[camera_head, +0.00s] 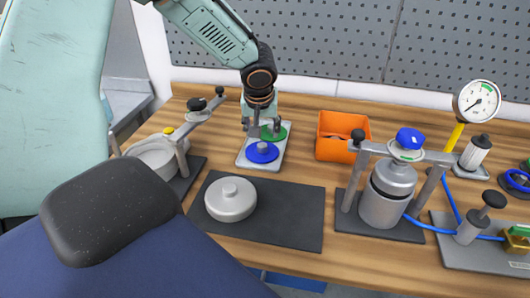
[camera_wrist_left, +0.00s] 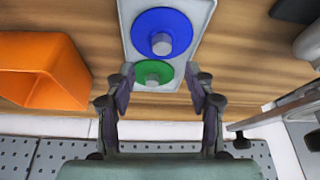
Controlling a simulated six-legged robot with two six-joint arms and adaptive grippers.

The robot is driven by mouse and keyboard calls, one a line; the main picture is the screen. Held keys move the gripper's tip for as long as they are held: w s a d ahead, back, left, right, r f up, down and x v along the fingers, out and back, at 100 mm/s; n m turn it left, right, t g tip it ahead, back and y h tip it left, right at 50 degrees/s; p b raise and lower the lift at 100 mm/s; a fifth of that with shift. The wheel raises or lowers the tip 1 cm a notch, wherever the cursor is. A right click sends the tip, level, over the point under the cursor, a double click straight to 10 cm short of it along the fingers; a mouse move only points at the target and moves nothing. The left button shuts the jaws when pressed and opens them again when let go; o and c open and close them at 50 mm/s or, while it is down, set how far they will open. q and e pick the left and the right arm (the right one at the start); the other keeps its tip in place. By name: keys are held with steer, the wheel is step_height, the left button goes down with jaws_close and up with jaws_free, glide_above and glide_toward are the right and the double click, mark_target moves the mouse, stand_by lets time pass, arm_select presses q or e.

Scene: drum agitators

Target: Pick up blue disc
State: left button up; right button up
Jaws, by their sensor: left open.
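The blue disc (camera_head: 262,152) has a grey knob in its middle and lies on a light grey tray (camera_head: 246,161) on the bench. In the left wrist view the blue disc (camera_wrist_left: 140,45) is at the top, with the green disc (camera_wrist_left: 154,79) below it on the same tray. The green disc also shows in the head view (camera_head: 276,133), behind the blue one. My left gripper (camera_head: 263,128) is above the tray. In the left wrist view its fingers (camera_wrist_left: 160,80) are spread, one at each side of the green disc, with nothing held. My right gripper is not in view.
An orange bin (camera_head: 343,135) stands right of the tray. A clamp stand with a round pan (camera_head: 155,155) is at left. A grey lidded dish (camera_head: 230,200) sits on a dark mat (camera_head: 290,215) in front. A metal vessel in a frame (camera_head: 387,195) stands at right.

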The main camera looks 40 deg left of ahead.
mark_target(262, 146)
arm_select(q)
steer(key=shift+d+f, duration=0.1)
steer(key=shift+f, duration=0.3)
steer(key=x, duration=0.5)
steer(key=shift+s+a+f, duration=0.1)
steer(key=shift+s+a, duration=0.1)
steer(key=shift+a, duration=0.2)
steer(key=shift+f, duration=0.4)
steer(key=shift+d+f, duration=0.15)
steer(key=shift+d, duration=0.05)
steer(key=shift+w+a+f, duration=0.2)
steer(key=shift+w+f, duration=0.1)
steer(key=shift+w, duration=0.1)
steer(key=shift+c, duration=0.8)
steer(key=shift+s+d+r, duration=0.1)
steer(key=shift+s+r, duration=0.1)
steer(key=shift+s, duration=0.05)
steer(key=c, duration=0.5)
steer(key=shift+w, duration=0.1)
jaws_close()
